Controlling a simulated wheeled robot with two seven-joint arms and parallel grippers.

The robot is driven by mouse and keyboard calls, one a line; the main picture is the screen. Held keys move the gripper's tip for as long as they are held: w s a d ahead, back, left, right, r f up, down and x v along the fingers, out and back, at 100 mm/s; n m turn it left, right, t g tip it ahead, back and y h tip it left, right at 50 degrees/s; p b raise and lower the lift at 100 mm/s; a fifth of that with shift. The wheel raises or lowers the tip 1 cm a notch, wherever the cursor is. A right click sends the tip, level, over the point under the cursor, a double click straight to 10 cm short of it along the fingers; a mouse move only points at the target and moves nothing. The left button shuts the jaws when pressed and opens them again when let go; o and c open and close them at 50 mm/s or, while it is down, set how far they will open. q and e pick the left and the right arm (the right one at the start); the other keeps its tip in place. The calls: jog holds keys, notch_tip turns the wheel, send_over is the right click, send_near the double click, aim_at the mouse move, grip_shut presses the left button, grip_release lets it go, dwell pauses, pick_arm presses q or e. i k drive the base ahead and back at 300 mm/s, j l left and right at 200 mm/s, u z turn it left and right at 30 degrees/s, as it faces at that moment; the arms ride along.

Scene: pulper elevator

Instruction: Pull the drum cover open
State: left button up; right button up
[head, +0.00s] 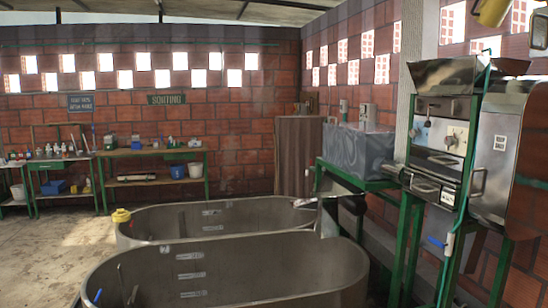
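A pulping machine (440,130) in steel and black stands on a green frame at the right. Its front has a steel panel with a round knob, and a lower steel part with a bar handle (425,186). A curved metal cover (533,150) shows beside it, cut off by the right edge. I cannot tell for certain which part is the drum cover, or whether it is open or shut. Neither of my grippers is in the head view.
Two long steel tanks (210,275) fill the floor in front, the nearer one cut off below. A yellow object (121,216) is at the far tank's left rim. A grey covered box (357,150) stands on a green table. Workbenches line the back wall.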

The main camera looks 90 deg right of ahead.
aim_at(450, 167)
jog(key=z, duration=3.8)
jog(key=i+j, duration=0.15)
jog(key=i, duration=0.3)
jog(key=i+j+z, duration=0.1)
jog(key=i, duration=0.3)
jog(key=i+j, duration=0.2)
jog(key=i, duration=0.25)
jog(key=i+j+z, duration=0.1)
jog(key=i, duration=0.3)
jog(key=i+l, duration=0.15)
jog(key=i, duration=0.55)
jog(key=l+z, duration=0.05)
